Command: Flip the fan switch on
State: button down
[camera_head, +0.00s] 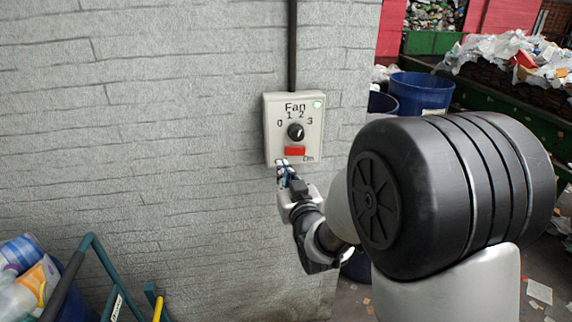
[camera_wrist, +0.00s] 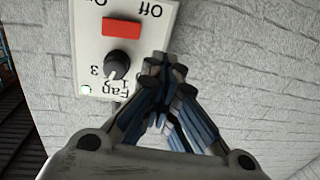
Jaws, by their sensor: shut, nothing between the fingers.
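The fan control box (camera_head: 271,135) is a pale panel on the grey brick wall, marked "Fan". Its red switch (camera_head: 295,151) sits low on the panel, with "On" at its lower right. In the wrist view the panel is upside down; the red switch (camera_wrist: 122,27) shows between "Off" and a partly cut-off "On". I cannot tell which way the switch is tipped. My gripper (camera_head: 282,164) is shut and empty at the box's lower left corner. Its fingertips (camera_wrist: 164,62) overlap the panel's side edge, apart from the switch in the picture; contact with the box is unclear.
A black dial (camera_head: 295,132) numbered 0 to 3 sits above the switch. A small greenish-white lamp (camera_head: 318,105) is at the top right, green in the wrist view. Blue barrels (camera_head: 423,92) and a heaped belt stand right. A teal-framed cart (camera_head: 105,265) stands lower left. The wall left is clear.

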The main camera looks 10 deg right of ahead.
jog(key=s, duration=0.4)
jog(key=shift+s+a+f, duration=0.15)
jog(key=shift+a, duration=0.2)
jog(key=shift+s, duration=0.1)
jog(key=s+d+g+h, duration=0.1)
jog(key=s+g, duration=0.3)
jog(key=s, duration=0.7)
jog(key=s+d+f+m+g+h, duration=0.1)
jog(key=s+d+g, duration=0.2)
jog(key=s, duration=0.8)
jog(key=s+d+g, duration=0.3)
jog(key=s+g, duration=0.3)
jog(key=s, duration=0.4)
jog(key=shift+s+f+m+h, duration=0.35)
jog(key=shift+s+m+h, duration=0.05)
jog(key=shift+d, duration=0.1)
